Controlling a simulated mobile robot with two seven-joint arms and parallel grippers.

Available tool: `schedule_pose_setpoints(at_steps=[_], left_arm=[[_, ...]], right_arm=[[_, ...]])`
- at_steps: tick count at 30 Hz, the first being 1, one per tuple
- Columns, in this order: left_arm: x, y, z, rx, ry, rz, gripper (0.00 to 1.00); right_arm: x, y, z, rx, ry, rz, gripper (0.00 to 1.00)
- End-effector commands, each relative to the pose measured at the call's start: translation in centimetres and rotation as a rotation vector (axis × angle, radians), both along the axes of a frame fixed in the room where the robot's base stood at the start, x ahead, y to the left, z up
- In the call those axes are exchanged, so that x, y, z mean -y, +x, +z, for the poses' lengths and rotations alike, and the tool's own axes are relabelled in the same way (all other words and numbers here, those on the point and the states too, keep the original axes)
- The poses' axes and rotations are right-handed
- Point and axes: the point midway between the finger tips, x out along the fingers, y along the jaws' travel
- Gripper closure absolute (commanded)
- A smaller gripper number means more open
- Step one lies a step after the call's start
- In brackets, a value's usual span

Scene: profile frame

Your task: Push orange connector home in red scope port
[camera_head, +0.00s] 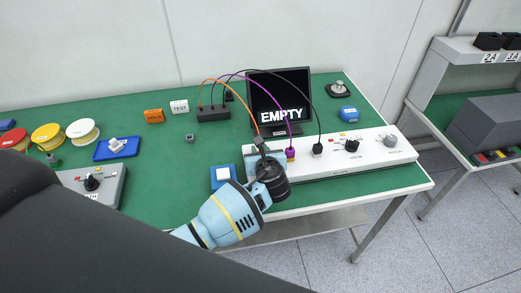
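The white scope unit (370,150) lies along the right front of the green bench. The orange cable (239,101) arches from a black box to a dark connector end (258,140) at the unit's left end. My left gripper (262,157) is at that connector, reaching in from the lower left. Its wrist and body cover its fingertips, so I cannot tell whether they grip the connector. The red port and the connector's tip are hidden behind the gripper, so seating depth does not show. My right gripper is not in view.
A purple plug (291,153) and a black plug (317,149) stand in the unit just right of my gripper. A dark screen reading EMPTY (279,101) stands behind. The black cable box (213,113) sits at the back. A blue block with a white top (222,176) is close left.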

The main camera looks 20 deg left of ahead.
Motion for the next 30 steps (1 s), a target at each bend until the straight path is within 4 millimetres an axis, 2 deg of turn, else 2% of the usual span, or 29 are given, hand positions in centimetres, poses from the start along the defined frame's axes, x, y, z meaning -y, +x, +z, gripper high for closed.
schedule_pose_setpoints(at_steps=[5, 6, 11, 21, 27, 30], left_arm=[[0.0, -0.1, -0.2, -0.005, 0.000, 0.001, 0.98], [0.0, -0.1, -0.2, -0.005, 0.000, 0.001, 0.72], [0.0, -0.1, -0.2, -0.004, 0.001, 0.001, 0.52], [0.0, -0.1, -0.1, -0.002, 0.000, 0.001, 0.52], [1.4, -2.2, 1.2, 0.001, -0.001, -0.001, 0.52], [2.2, -3.5, 1.7, 0.000, -0.002, -0.001, 0.52]], right_arm=[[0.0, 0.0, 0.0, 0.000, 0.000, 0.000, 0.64], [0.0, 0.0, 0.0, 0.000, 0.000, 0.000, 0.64], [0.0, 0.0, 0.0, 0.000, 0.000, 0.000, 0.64], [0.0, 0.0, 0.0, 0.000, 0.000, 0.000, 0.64], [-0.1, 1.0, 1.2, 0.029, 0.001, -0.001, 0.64], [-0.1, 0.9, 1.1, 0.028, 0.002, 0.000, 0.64]])
